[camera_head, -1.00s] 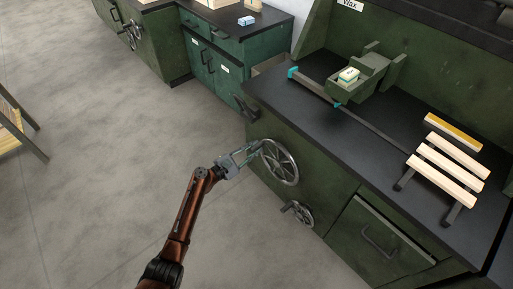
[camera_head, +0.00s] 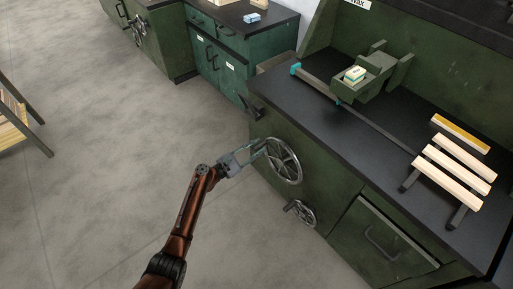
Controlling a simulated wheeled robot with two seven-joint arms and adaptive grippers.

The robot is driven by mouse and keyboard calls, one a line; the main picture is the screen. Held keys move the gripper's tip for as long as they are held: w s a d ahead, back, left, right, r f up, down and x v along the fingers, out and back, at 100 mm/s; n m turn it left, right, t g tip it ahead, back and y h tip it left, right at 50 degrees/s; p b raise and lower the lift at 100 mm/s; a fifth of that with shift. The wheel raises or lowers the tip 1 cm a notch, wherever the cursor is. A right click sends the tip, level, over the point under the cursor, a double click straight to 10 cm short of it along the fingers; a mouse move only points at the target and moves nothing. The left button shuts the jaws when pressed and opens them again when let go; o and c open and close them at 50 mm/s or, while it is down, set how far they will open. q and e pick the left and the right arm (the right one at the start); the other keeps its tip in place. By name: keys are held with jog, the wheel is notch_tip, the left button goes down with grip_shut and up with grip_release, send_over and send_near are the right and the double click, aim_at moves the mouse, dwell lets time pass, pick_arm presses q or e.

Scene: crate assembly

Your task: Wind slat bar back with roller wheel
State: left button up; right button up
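The larger spoked wheel (camera_head: 283,161) is on the green cabinet's front face, below the worktop edge. A smaller wheel (camera_head: 301,214) sits lower on the same face. I cannot tell which is the roller wheel. My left gripper (camera_head: 256,149) is at the upper left rim of the larger wheel, its fingers at or by the rim; whether they are closed on it is too small to tell. Several pale slats (camera_head: 455,165) lie across dark rails at the worktop's right, with a yellow-edged bar (camera_head: 460,134) behind them. My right gripper is not in view.
A green carriage (camera_head: 364,79) holding a small block (camera_head: 355,74) stands on the dark worktop (camera_head: 330,128) beside a long rail with a teal end piece (camera_head: 296,68). A dark lever (camera_head: 253,108) juts from the worktop's left corner.

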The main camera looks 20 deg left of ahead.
pick_arm(q)
jog(key=shift+o, duration=1)
jog(key=shift+s, duration=0.15)
jog(key=v, duration=1.1)
jog(key=shift+s+a, duration=0.25)
jog(key=shift+s, duration=0.05)
